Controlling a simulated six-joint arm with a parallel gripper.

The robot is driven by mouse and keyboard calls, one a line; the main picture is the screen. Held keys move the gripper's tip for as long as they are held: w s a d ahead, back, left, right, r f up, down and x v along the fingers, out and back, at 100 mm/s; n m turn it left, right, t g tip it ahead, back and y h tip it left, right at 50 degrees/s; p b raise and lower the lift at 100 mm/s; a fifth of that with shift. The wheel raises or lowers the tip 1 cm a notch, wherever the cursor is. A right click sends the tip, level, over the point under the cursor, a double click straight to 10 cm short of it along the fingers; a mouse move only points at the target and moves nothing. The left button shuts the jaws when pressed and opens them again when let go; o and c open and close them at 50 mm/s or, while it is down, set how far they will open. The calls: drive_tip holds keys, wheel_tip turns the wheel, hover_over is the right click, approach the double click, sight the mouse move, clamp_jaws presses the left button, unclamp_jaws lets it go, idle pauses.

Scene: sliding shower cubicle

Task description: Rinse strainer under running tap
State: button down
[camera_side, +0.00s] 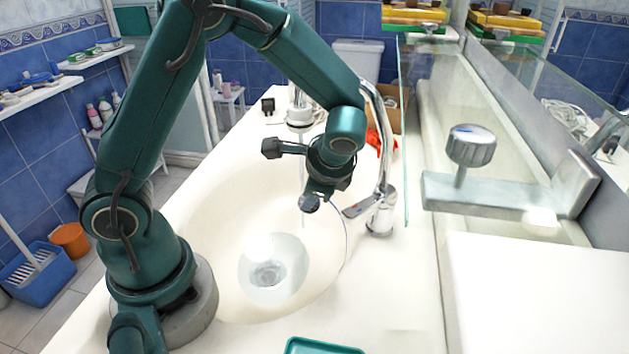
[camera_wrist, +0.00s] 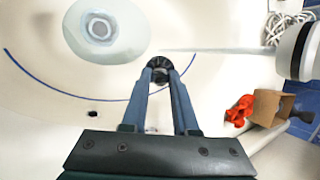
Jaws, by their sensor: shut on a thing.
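My gripper (camera_wrist: 160,75) hangs above the white basin (camera_side: 215,235), its fingers angled together and shut on a small dark thing at their tips. It also shows in the side view (camera_side: 310,203). A strainer cannot be clearly made out. A thin blue curved line (camera_wrist: 60,88) runs near the fingertips; I cannot tell if it is part of the held thing. The chrome tap (camera_side: 380,212) stands at the basin's right rim. Water (camera_side: 302,190) runs in a thin stream from the white nozzle (camera_side: 300,116), close beside my gripper. Clear water pools around the drain (camera_side: 266,273).
A glass panel (camera_side: 432,130) and a ledge with a metal knob (camera_side: 471,146) stand right of the basin. A teal tray (camera_side: 322,347) lies at the front. A red thing and a cardboard box (camera_wrist: 268,106) sit behind the tap. The basin's left side is clear.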

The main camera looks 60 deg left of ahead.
drive_tip(key=w+a+f, duration=0.1)
drive_tip(key=w+a, duration=0.2)
drive_tip(key=a, duration=0.4)
drive_tip(key=shift+w+f, duration=0.25)
drive_tip(key=shift+d, duration=0.15)
idle(0.6)
drive_tip(key=shift+w+d, duration=0.25)
drive_tip(key=shift+d, duration=0.2)
drive_tip(key=shift+s+a, duration=0.1)
drive_tip(key=shift+a, duration=0.05)
drive_tip(key=shift+s+a, duration=0.15)
drive_tip(key=shift+a, duration=0.25)
drive_tip(key=shift+d, duration=0.15)
drive_tip(key=shift+w+d, duration=0.25)
drive_tip(key=shift+d, duration=0.15)
drive_tip(key=shift+s, duration=0.1)
